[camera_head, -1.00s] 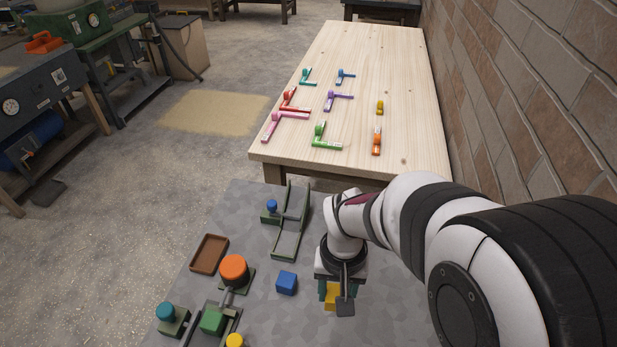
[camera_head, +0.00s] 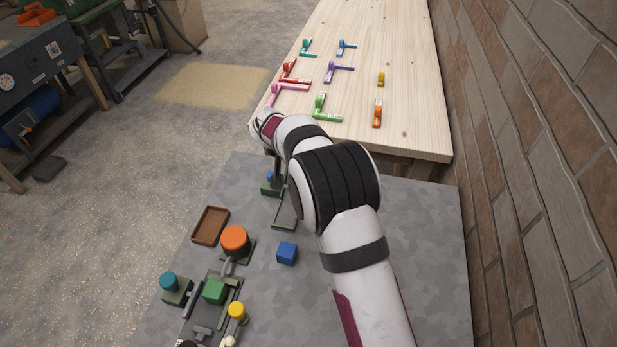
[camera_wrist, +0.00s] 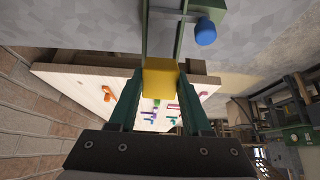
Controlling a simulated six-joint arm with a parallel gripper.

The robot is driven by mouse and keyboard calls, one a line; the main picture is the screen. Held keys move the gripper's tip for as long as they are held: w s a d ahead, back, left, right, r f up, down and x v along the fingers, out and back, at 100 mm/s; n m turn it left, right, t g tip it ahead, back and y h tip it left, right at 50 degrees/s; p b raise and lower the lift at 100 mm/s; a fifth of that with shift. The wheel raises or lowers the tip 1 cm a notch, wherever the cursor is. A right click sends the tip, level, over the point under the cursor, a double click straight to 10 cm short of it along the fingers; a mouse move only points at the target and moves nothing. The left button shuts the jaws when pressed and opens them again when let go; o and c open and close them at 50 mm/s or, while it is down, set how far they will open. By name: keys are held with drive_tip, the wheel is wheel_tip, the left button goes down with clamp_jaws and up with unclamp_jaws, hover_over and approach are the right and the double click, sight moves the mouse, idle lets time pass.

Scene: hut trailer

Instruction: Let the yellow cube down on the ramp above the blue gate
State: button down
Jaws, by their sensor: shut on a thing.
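The yellow cube (camera_wrist: 160,78) is between the two green fingers of my gripper (camera_wrist: 160,88) in the wrist view. The gripper is shut on it. The green ramp (camera_wrist: 161,35) runs up the picture just beyond the cube. The gate's blue knob (camera_wrist: 205,32) stands beside the ramp. I cannot tell whether the cube touches the ramp. In the head view, the ramp (camera_head: 285,212) shows its lower part, and the blue knob (camera_head: 270,176) shows at its left. My arm hides the ramp's upper part, the cube and most of the gripper there.
A brown tray (camera_head: 210,226), an orange knob (camera_head: 234,239) and a blue cube (camera_head: 287,253) stand nearer on the grey table (camera_head: 420,265). A green block (camera_head: 214,290) and teal and yellow knobs are at front left. The wooden table (camera_head: 400,60) lies beyond.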

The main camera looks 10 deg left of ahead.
idle(0.3)
drive_tip(key=shift+f, duration=3)
drive_tip(key=shift+c, duration=1.8)
unclamp_jaws()
drive_tip(key=shift+o, duration=0.5)
drive_tip(key=shift+s+r, duration=0.1)
drive_tip(key=v, duration=1.6)
